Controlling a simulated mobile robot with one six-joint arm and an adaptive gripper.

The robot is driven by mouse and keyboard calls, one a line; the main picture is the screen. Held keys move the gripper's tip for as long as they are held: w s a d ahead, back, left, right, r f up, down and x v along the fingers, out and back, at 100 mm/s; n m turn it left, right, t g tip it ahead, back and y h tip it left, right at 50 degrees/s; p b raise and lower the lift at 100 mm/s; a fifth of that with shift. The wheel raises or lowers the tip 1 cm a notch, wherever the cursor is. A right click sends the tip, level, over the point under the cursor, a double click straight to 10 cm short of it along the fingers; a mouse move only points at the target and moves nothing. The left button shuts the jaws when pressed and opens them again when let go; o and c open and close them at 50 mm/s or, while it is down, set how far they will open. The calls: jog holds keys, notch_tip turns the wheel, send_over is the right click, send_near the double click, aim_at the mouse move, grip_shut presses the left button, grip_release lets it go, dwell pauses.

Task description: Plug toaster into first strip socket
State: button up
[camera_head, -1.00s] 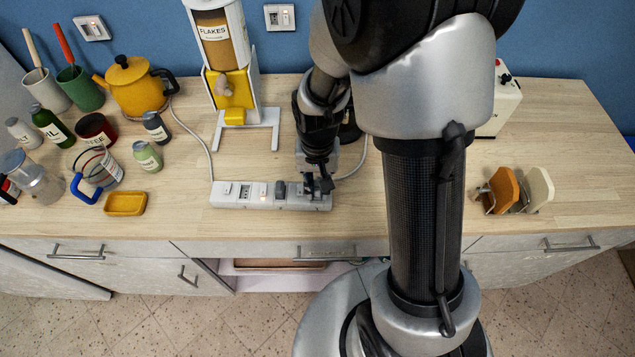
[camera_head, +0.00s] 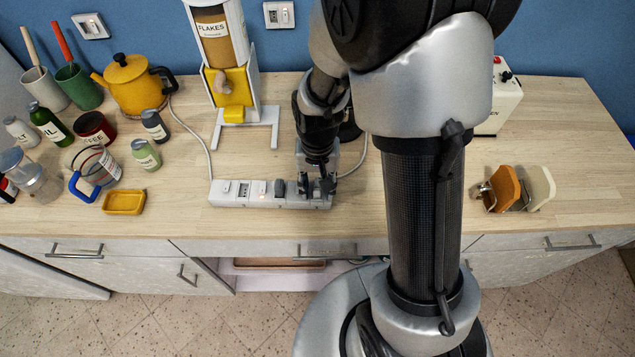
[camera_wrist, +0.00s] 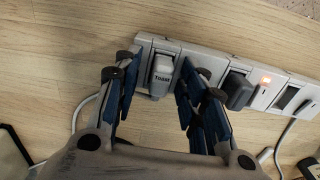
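The white power strip (camera_head: 235,204) lies along the counter's front, and the wrist view shows part of it (camera_wrist: 210,66). A light grey plug labelled "Toast" (camera_wrist: 162,72) stands at the strip's end socket, which is the right end in the head view. It appears seated, but its contact with the socket is hidden. My gripper (camera_head: 318,188) is over that end. In the wrist view its fingers (camera_wrist: 152,88) are spread on both sides of the plug, with gaps. A white appliance with a red knob (camera_head: 507,95), perhaps the toaster, is partly hidden behind my arm.
A dark plug (camera_wrist: 238,90) sits farther along the strip beside a lit orange switch (camera_wrist: 265,80). A flakes dispenser (camera_head: 222,60), yellow kettle (camera_head: 133,88) and several jars stand left. Orange and cream items (camera_head: 505,188) stand right. Counter between dispenser and strip is mostly clear.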

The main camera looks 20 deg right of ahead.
jog(key=shift+r, duration=0.1)
notch_tip(320, 180, up, 12)
dwell(0.4)
dwell(0.3)
jog(key=s+r+n+t, duration=0.4)
jog(key=s+r, duration=0.7)
jog(key=s, duration=0.4)
jog(key=shift+r+t, duration=0.25)
jog(key=shift+t, duration=0.05)
dwell(1.2)
